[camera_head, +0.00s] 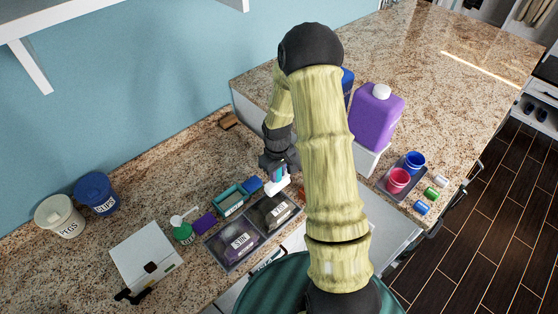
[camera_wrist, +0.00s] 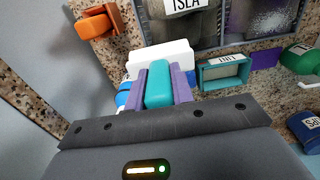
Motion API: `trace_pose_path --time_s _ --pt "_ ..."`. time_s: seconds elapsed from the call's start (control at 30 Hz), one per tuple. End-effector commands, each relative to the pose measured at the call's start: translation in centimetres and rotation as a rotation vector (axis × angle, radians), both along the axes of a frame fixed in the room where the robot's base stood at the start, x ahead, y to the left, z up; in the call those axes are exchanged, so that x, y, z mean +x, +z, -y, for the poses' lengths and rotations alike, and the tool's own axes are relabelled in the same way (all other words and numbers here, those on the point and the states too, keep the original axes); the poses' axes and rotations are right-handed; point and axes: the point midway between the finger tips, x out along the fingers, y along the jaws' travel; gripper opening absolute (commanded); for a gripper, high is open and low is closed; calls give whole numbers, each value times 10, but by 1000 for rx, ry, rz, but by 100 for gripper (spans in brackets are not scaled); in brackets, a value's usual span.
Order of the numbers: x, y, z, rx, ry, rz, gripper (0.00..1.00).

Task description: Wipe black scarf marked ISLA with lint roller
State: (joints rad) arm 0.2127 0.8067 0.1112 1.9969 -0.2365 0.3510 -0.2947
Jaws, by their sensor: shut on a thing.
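My gripper (camera_head: 278,170) is shut on the lint roller's teal handle, which sits between its purple fingers in the wrist view (camera_wrist: 160,88). The lint roller's white head (camera_head: 281,188) points down near the tray's back right corner; it also shows in the wrist view (camera_wrist: 160,58). The black scarf (camera_head: 268,207) lies in the right compartment of a dark tray, with a white label. The label reads ISLA in the wrist view, where part of the scarf (camera_wrist: 200,24) shows. The roller head appears beside the scarf; I cannot tell its height or any contact.
A purple-grey scarf (camera_head: 226,247) fills the tray's left compartment. A teal LINT holder (camera_head: 230,201), a blue item (camera_head: 252,185) and a green bottle (camera_head: 183,234) stand behind the tray. An orange item (camera_wrist: 95,22) lies nearby. A purple jug (camera_head: 376,118) stands right of my arm.

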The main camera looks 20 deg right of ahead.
Motion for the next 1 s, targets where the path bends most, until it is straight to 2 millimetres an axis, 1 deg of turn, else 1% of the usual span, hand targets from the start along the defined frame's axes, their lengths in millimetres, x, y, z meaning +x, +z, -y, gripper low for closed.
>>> trace_pose_path --time_s 0.03,0.3,0.4,0.5,1.0 --pt "0 9 -2 0 4 1 2" --pt "0 32 -1 0 1 1 2" --pt "0 38 0 0 -1 1 2" --pt "0 41 1 0 -2 1 2" --pt "0 40 0 0 -1 1 2"
